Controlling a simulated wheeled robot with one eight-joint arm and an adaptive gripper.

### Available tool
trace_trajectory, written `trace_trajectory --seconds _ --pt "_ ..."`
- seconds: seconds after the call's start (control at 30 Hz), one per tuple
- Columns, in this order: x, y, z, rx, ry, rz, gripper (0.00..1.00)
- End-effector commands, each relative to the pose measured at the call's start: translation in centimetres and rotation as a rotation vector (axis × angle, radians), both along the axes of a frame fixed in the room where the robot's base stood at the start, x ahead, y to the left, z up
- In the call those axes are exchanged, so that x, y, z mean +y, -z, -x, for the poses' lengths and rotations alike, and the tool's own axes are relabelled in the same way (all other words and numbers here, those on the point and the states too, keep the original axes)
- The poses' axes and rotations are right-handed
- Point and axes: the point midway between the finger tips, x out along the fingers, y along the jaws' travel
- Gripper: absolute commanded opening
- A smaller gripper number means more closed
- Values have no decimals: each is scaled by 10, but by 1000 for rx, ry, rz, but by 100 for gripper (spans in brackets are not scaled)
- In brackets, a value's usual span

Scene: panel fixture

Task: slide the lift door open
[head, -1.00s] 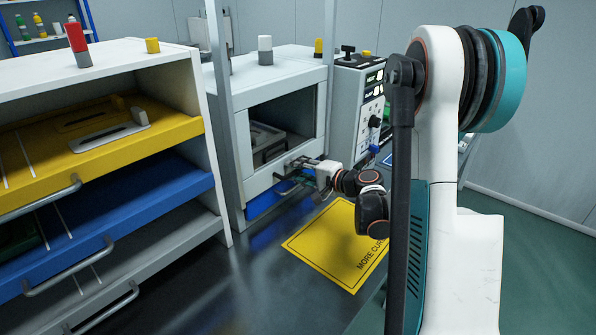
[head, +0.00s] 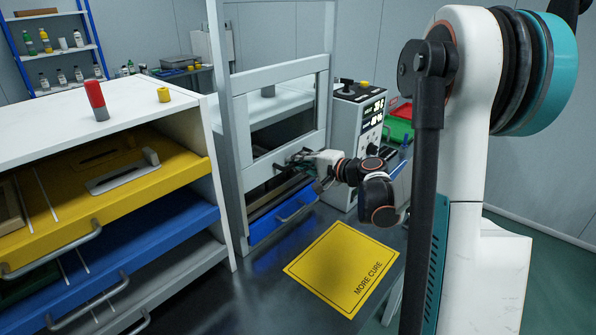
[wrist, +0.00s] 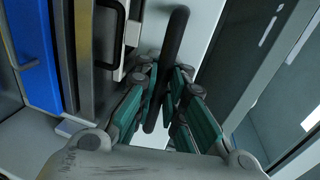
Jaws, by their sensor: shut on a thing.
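The lift door (head: 262,170) is a light grey frame with a large window, standing in upright rails at the front of the grey chamber. It is partly raised: its top bar is above the chamber's top, and an opening shows under its lower bar. My gripper (head: 304,160) is at the lower bar, shut on the dark door handle (wrist: 177,40). In the wrist view the teal-padded fingers of my gripper (wrist: 165,88) are on both sides of this bar. The exact finger contact is partly hidden in the head view.
A blue drawer (head: 284,220) with a handle sits below the door. A yellow "MORE CURE" sheet (head: 342,268) lies on the dark bench. A control unit (head: 357,125) stands right of the door. A white cabinet (head: 150,108) with coloured drawers stands at the left.

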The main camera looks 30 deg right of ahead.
Motion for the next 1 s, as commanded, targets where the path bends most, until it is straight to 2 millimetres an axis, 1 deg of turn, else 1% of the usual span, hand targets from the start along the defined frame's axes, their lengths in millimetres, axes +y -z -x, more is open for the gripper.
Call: trace_trajectory --seconds 0.03,0.1,0.2,0.3,0.4,0.5,0.9,0.93,1.0 --pt "-1 -21 1 0 1 -1 0" --pt "-1 -37 1 0 1 -1 0" --pt "-1 -56 1 0 2 0 0" --pt "-1 -70 1 0 2 0 0" --pt "-1 -78 1 0 2 0 0" --pt "-1 -83 1 0 2 0 0" --pt "-1 -84 1 1 2 1 0" --pt "-1 -84 1 1 2 1 16" --pt "-1 -84 1 1 2 1 30"
